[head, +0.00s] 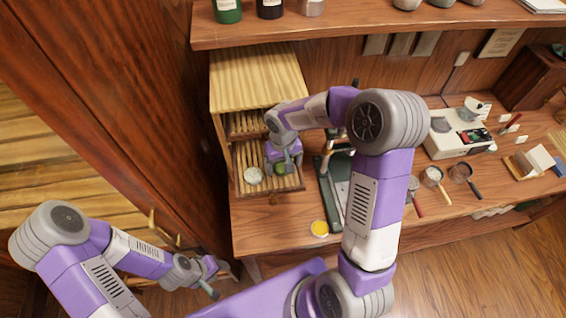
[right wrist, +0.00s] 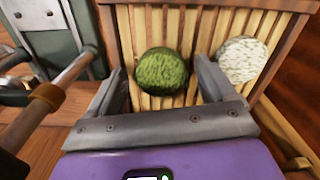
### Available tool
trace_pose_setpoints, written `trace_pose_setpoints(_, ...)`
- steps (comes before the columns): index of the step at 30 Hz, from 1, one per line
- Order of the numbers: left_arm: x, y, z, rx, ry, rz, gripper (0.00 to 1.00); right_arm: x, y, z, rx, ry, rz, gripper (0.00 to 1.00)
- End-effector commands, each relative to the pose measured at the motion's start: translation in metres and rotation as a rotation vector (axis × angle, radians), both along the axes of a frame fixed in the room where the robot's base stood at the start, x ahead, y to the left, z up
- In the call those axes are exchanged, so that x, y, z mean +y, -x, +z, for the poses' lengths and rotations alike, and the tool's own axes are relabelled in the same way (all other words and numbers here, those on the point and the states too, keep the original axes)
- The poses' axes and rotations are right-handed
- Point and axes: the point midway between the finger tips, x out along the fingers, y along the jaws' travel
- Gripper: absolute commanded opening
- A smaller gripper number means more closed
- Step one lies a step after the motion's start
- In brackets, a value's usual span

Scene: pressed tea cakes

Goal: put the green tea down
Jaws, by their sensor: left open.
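The green tea cake (head: 281,169) lies on the slatted wooden rack (head: 243,157) of the shelf unit. In the right wrist view the green cake (right wrist: 162,72) is round and rests on the slats, between the fingers of my right gripper (right wrist: 160,78). The fingers are spread, with a gap on each side of the cake. In the head view my right gripper (head: 284,157) is over the rack and partly covers the cake. My left gripper (head: 210,277) is open and empty at the lower left, away from the rack.
A whitish cake (head: 253,176) lies on the same rack, left of the green one; it also shows in the right wrist view (right wrist: 241,60). A green press stand (head: 329,190) is close on the right.

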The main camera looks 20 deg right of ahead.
Motion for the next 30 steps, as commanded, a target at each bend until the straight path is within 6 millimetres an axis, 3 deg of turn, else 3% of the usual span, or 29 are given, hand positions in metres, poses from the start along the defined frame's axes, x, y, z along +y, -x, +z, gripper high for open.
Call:
trace_pose_setpoints(9, 0.0, 0.0, 0.001, 0.0, 0.0, 0.0, 0.5, 0.0, 0.0, 0.001, 0.0, 0.0, 0.0, 0.87)
trace_pose_setpoints(14, 0.0, 0.0, 0.011, 0.0, 0.0, 0.0, 0.5, 0.0, 0.0, 0.011, 0.001, 0.0, -0.001, 0.87)
trace_pose_setpoints(30, 0.0, 0.0, 0.016, 0.0, 0.0, 0.0, 0.5, 0.0, -0.001, 0.118, -0.004, 0.0, -0.001, 0.87)
